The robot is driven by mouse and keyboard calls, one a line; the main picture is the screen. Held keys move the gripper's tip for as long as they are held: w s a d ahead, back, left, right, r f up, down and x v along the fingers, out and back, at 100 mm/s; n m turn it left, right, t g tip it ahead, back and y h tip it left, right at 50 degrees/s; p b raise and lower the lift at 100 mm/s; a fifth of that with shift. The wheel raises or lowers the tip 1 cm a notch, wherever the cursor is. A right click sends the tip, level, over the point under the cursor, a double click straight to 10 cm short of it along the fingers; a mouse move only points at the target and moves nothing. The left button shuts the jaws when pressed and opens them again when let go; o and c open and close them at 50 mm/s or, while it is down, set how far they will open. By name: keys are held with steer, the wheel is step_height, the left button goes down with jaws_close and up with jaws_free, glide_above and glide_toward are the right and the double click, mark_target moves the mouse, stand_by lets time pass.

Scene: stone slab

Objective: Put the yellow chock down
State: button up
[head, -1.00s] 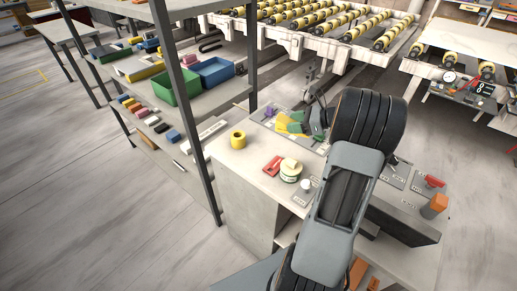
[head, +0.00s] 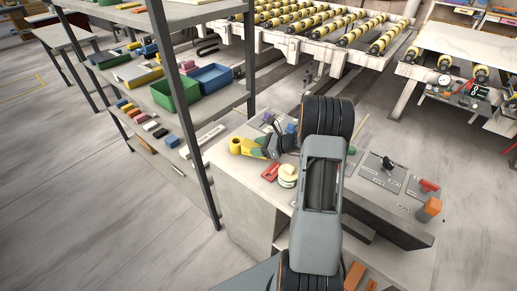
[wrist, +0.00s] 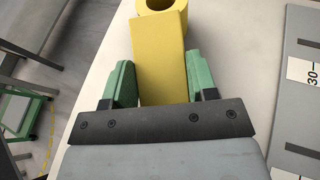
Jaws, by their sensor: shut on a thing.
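The yellow chock (wrist: 160,62) sits between the green fingers of my gripper (wrist: 160,85) in the wrist view. My gripper is shut on it. In the head view my gripper (head: 264,148) is over the left part of the stone slab (head: 226,163), and the chock (head: 250,147) shows only in small part beside the fingers. A yellow ring-shaped piece (head: 236,145) stands on the slab just beyond the chock; it also shows at the top of the wrist view (wrist: 168,18). I cannot tell whether the chock touches the slab or the ring.
A red piece (head: 270,171) and a pale round tin (head: 287,176) stand near the slab's front. A grey labelled board (wrist: 302,80) lies to the right in the wrist view. A shelf post (head: 183,115) rises left of the slab. An orange block (head: 429,209) is at right.

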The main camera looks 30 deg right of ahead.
steer(key=shift+f, duration=0.65)
steer(key=shift+f, duration=0.1)
steer(key=shift+f, duration=0.15)
steer(key=o, duration=1)
steer(key=shift+c, duration=0.2)
